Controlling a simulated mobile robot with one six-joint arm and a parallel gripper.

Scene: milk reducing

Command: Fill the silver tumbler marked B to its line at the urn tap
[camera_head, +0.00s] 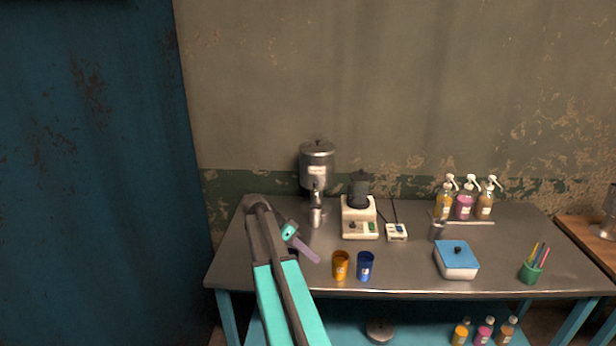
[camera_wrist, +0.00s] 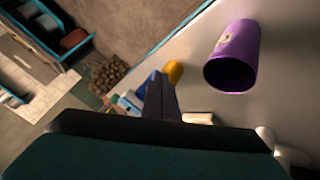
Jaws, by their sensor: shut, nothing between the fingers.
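The steel urn (camera_head: 317,166) stands at the back of the metal table, with its tap on the front. A silver tumbler (camera_head: 316,216) stands upright under or just in front of the tap. Another small silver cup (camera_head: 437,231) stands further right. I cannot read a B, a fill line or the level inside on either.
An orange cup (camera_head: 340,265) and blue cup (camera_head: 365,266) stand near the front edge. A purple cup (camera_wrist: 232,57) shows in the wrist view. A blender-like machine (camera_head: 360,212), small white box (camera_head: 396,232), blue-lidded box (camera_head: 457,261), pump bottles (camera_head: 464,205) and pen holder (camera_head: 530,272) stand right.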

